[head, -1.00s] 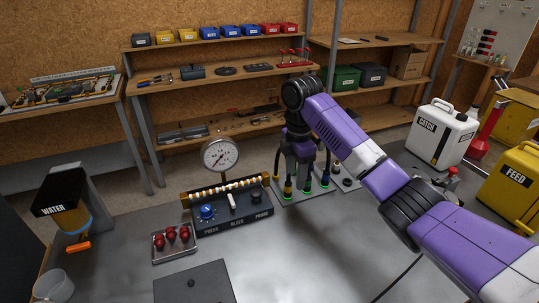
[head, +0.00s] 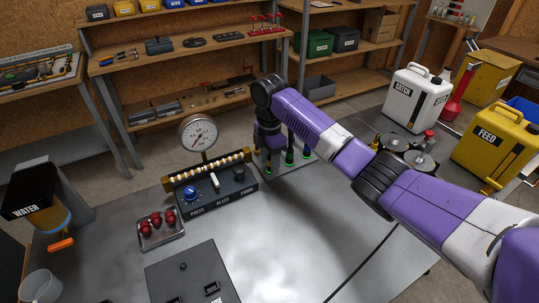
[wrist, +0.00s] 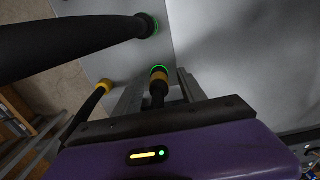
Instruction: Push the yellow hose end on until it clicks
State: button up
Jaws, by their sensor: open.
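Another hose end with a bright yellow band (wrist: 104,84) is left of the fingers, with no green ring visible there. I cannot tell for sure which is the task's. A thick black hose (wrist: 75,45) ends at a green ring above. In the head view my gripper (head: 270,152) points down at the hose plate (head: 300,172) and hides part of it.
The gauge panel (head: 212,192) stands directly left of the hoses. A tray of red knobs (head: 160,228) and a dark plate (head: 190,270) lie on the bench. Catch (head: 418,98) and feed (head: 492,140) cans stand right. The bench's middle is clear.

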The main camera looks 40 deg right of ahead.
jog(key=shift+c, duration=0.2)
grip_shut()
jog(key=c, duration=0.8)
grip_release()
jog(key=shift+c, duration=0.2)
grip_shut()
jog(key=shift+r, duration=0.15)
jog(key=shift+r+p, duration=0.35)
jog(key=shift+p, duration=0.1)
jog(key=shift+r+p, duration=0.5)
jog(key=shift+r+p, duration=1.85)
jog(key=shift+r, duration=0.15)
